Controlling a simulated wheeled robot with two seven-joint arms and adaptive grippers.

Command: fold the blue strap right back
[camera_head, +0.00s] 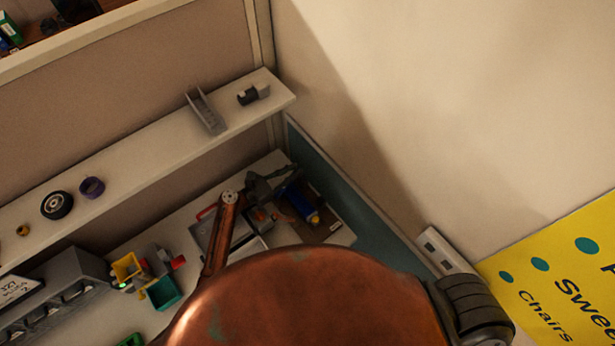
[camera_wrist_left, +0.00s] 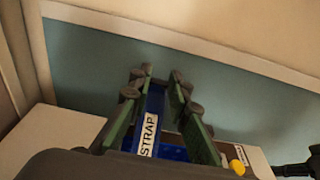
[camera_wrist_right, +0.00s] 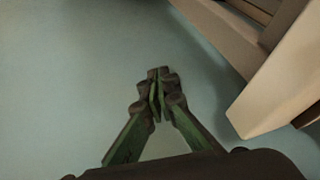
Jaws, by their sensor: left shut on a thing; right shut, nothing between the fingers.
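The blue strap (camera_wrist_left: 155,102) carries a white label reading STRAP. In the left wrist view it lies lengthwise between the green-padded fingers of my left gripper (camera_wrist_left: 160,77), which is shut on it. A wider blue part (camera_wrist_left: 174,152) shows below it, partly hidden by the gripper body. In the head view my left gripper (camera_head: 284,180) is at the blue thing (camera_head: 301,203) on a brown board. The strap's exact shape cannot be told there. My right gripper (camera_wrist_right: 157,80) is shut and empty above a plain blue-green surface, away from the strap.
A yellow knob (camera_wrist_left: 238,167) is beside the blue part. Yellow and teal bins (camera_head: 163,292) are to the left on the bench. A shelf (camera_head: 140,150) runs above. A pale beam (camera_wrist_right: 275,90) is right of my right gripper.

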